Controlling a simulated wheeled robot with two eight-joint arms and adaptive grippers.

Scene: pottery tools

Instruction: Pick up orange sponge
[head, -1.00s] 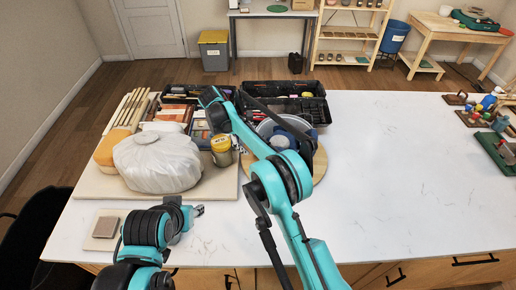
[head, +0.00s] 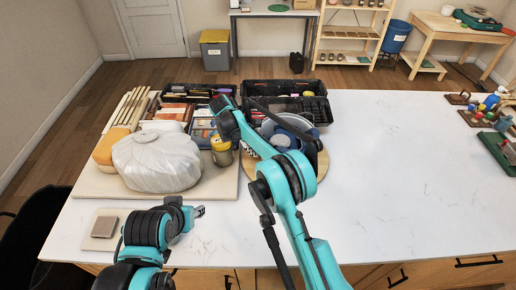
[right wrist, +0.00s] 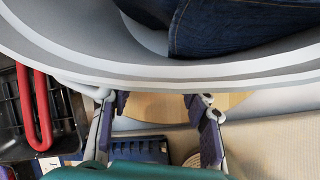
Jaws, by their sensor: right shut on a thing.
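An orange block (head: 103,150), which looks like the sponge, lies at the left of the table, partly hidden by a plastic-wrapped lump (head: 157,160). My right gripper (right wrist: 153,99) shows in the right wrist view, its fingers spread at a grey basin rim (right wrist: 60,60). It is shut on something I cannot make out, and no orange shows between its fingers. In the head view my right arm hides it near the basin (head: 296,124). My left gripper (head: 199,211) is low over the front of the table, apart from the orange block. Its opening is unclear.
Blue denim cloth (right wrist: 235,25) lies in the basin. A yellow can (head: 221,156) stands left of it, and black tool trays (head: 318,108) sit behind. The table's right half (head: 410,170) is largely clear.

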